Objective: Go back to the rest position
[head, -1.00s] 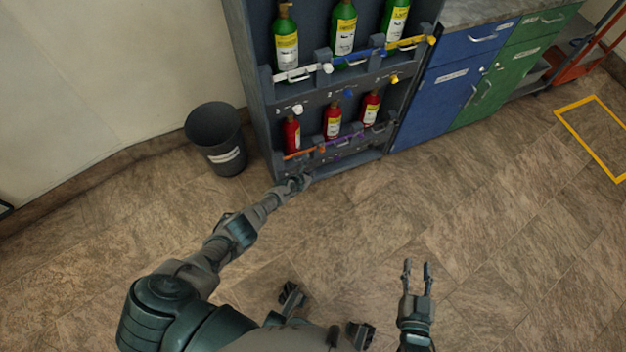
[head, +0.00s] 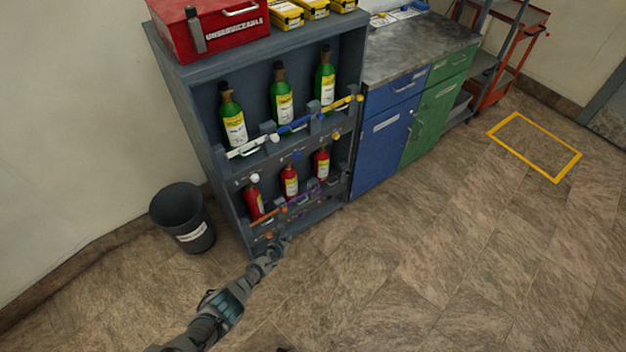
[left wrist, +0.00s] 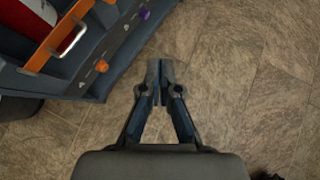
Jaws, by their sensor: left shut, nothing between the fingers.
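My left gripper (head: 278,241) reaches out in front of the lower front of the grey rack (head: 180,92) in the head view. In the left wrist view the left gripper (left wrist: 160,88) is shut and empty, with its fingertips together over bare floor. The rack's lower shelf, with an orange bar (left wrist: 55,40), an orange knob (left wrist: 101,66) and a purple knob (left wrist: 144,13), lies up and left of the fingers, apart from them. My right gripper is out of the head view.
The rack holds green bottles (head: 282,103) above and red bottles (head: 290,181) below. A black bin (head: 183,217) stands left of it. Blue (head: 380,150) and green (head: 436,120) cabinets stand to the right. A yellow floor outline (head: 535,147) lies farther right. The floor between is clear.

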